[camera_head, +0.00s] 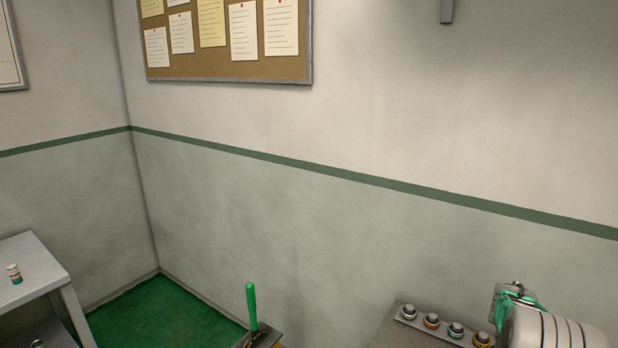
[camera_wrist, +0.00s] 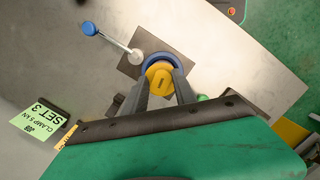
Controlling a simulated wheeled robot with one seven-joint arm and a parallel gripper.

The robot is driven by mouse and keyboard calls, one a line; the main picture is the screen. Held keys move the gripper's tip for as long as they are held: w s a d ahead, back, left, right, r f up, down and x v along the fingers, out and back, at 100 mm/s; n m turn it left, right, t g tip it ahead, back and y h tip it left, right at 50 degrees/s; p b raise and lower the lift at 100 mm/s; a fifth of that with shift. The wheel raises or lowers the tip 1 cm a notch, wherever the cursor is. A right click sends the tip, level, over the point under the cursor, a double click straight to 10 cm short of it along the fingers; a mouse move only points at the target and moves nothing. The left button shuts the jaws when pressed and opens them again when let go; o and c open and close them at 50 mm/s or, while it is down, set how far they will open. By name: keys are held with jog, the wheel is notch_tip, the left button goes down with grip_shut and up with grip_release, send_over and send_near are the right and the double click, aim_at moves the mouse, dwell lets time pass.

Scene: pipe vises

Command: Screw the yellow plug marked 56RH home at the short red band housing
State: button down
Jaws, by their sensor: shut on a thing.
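My gripper (camera_wrist: 163,82) shows in the wrist view with its two grey fingers shut on a round yellow plug (camera_wrist: 159,74). The plug's face has a dark mark, too small to read. A blue ring (camera_wrist: 150,58) shows around the far side of the plug, on a dark square plate (camera_wrist: 131,66). I cannot tell whether the plug sits inside the ring or above it. I see no red band on the part at the plug. In the head view my gripper is not clearly visible.
A lever with a blue knob (camera_wrist: 89,28) reaches beside the plate. In the head view, a grey rack (camera_head: 397,331) holds several banded fittings, and a green handle (camera_head: 251,304) stands up. A side table (camera_head: 35,268) carries a small jar (camera_head: 14,273).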

jog(key=shift+f+m+b, duration=0.35)
jog(key=shift+m+b, duration=0.1)
jog(key=shift+m, duration=0.25)
jog(key=m+y+b, duration=0.1)
jog(key=m+b, duration=0.2)
jog(key=m, duration=0.1)
jog(key=m+b, duration=0.3)
jog(key=shift+y, duration=0.3)
jog(key=shift+r+m+t, duration=0.1)
jog(key=shift+m+t, duration=0.2)
jog(key=shift+m, duration=0.7)
jog(key=shift+r+m+y+p, duration=0.3)
jog(key=shift+r+m+p, duration=0.15)
jog(key=shift+m+p, duration=0.6)
jog(key=shift+f+m+p, duration=0.1)
jog(key=shift+m+p, duration=0.55)
jog(key=shift+p, duration=0.05)
jog(key=shift+f, duration=0.2)
jog(key=shift+t, duration=0.3)
